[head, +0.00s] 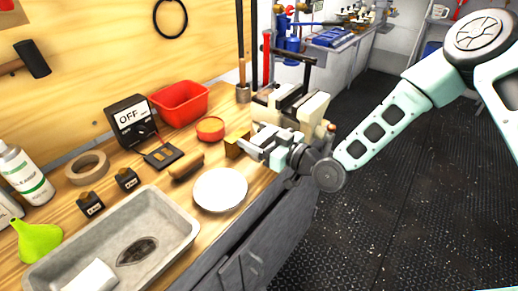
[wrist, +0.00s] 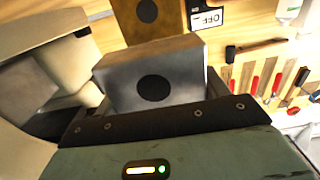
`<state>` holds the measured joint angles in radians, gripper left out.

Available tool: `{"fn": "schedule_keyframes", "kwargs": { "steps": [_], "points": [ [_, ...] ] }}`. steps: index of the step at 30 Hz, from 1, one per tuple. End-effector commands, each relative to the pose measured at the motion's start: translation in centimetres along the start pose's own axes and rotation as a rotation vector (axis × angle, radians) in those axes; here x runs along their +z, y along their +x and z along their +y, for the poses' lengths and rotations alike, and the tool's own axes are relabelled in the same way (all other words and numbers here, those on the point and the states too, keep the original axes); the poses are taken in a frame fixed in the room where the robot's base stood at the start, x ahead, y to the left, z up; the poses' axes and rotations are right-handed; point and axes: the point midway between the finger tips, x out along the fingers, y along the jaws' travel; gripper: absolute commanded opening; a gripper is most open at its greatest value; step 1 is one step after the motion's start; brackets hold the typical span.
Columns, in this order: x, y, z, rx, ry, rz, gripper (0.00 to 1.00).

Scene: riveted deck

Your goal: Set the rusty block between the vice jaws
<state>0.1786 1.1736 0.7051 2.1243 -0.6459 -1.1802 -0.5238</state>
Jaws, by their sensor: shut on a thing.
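My gripper (head: 262,148) is beside the cream vice (head: 307,112), on its near side, pointing left over the bench. In the wrist view a grey block (wrist: 122,88) with a black dot is held between the dark fingers. In the head view the fingers mostly hide it. A golden-brown block (head: 236,146), the rustier-looking one, is just beyond the fingertips. It also shows in the wrist view (wrist: 183,22), apart from the held block. The vice's pale jaw parts show at left in the wrist view (wrist: 35,40). I cannot see clearly into the jaw gap.
A white plate (head: 220,190), a wooden-handled tool (head: 186,166), a red round tin (head: 210,128) and a red bin (head: 180,102) are left of my gripper. A grey tray (head: 186,225) fills the front left.

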Motion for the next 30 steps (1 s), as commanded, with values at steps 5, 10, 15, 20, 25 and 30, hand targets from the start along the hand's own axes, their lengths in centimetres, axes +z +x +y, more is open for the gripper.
{"fn": "schedule_keyframes", "kwargs": {
  "steps": [5, 10, 15, 20, 25, 30],
  "points": [
    [1.7, 0.1, 0.0, 0.001, 0.001, 0.002, 0.36],
    [3.6, 0.1, 0.0, 0.001, -0.001, 0.003, 0.36],
    [4.0, 0.0, 0.0, 0.001, -0.002, 0.004, 0.36],
    [4.0, 0.0, 0.0, 0.0, -0.002, 0.004, 0.36],
    [4.5, 0.0, 0.0, 0.0, -0.002, 0.002, 0.78],
    [4.4, 0.0, 0.0, 0.0, -0.001, 0.002, 0.94]
  ]
}}
